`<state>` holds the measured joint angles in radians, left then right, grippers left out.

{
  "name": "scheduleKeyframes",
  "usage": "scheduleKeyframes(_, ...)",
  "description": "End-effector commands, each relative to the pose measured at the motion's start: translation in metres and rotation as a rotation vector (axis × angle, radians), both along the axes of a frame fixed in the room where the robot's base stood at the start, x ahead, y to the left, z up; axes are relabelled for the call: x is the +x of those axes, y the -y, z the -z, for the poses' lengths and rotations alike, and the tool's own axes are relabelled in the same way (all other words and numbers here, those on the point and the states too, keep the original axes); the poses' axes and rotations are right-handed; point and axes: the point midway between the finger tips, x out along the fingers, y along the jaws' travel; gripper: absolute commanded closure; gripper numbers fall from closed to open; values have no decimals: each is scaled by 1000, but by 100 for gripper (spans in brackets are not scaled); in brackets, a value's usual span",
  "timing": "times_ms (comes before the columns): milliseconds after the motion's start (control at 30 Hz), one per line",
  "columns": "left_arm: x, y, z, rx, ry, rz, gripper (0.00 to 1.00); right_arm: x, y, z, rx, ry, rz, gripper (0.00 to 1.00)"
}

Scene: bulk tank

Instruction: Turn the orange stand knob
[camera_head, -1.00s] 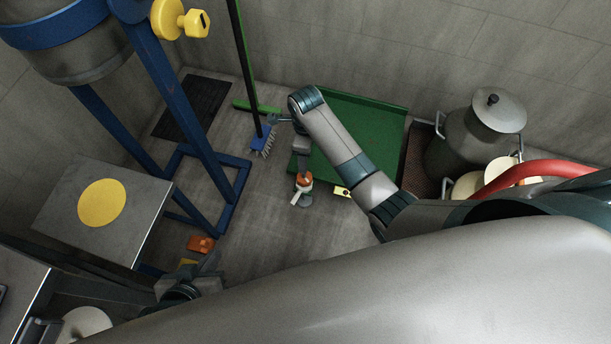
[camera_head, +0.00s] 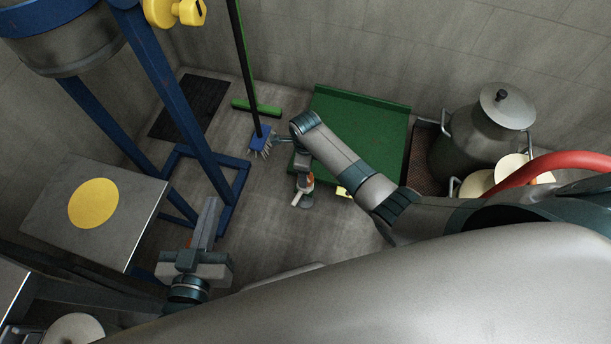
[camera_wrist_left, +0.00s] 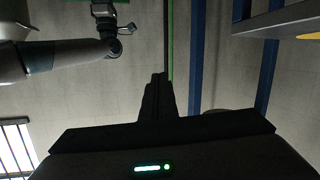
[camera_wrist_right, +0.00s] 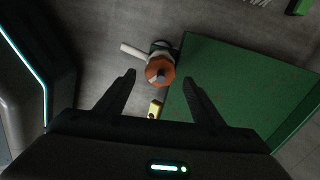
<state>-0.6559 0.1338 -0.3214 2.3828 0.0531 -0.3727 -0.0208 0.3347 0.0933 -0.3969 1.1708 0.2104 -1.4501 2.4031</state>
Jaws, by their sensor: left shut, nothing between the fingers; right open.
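An orange faceted knob with a grey centre (camera_wrist_right: 160,70) sits on an upright fitting with a pale side handle, in the right wrist view. It also shows small in the head view (camera_head: 305,182), beside the green platform. My right gripper (camera_wrist_right: 158,79) is open, its fingertips either side of the knob in the picture; I see no contact. My left gripper (camera_head: 209,205) is shut and empty, low between the steel table and the blue stand. Its closed fingers also show in the left wrist view (camera_wrist_left: 158,80).
A green platform (camera_head: 360,125) lies behind the knob. A blue-legged stand (camera_head: 232,185) and a steel table with a yellow disc (camera_head: 140,205) are left. A brush (camera_head: 259,138) stands at the back. A grey can (camera_head: 470,145) is right.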

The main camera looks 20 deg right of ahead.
Motion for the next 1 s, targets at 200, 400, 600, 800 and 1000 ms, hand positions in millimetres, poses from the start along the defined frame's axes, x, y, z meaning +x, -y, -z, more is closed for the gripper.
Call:
scheduleKeyframes(200, 3, 7, -25, -44, 149, -2, 100, 0, 0, 21, -1, 0, 0, 39)
scheduleKeyframes(400, 1, 11, -47, -79, 256, -3, 100, 0, 0, 34, 0, 0, 0, 39)
scheduleKeyframes(600, 0, 12, -57, -96, 308, -6, 100, 0, 0, 39, 0, 1, 1, 39)
scheduleKeyframes(800, -1, 12, -59, -99, 315, -6, 100, 0, 0, 39, 0, 1, 1, 39)
scheduleKeyframes(1000, 2, 12, -58, -99, 313, -6, 100, 0, 0, 39, 0, 1, 1, 56)
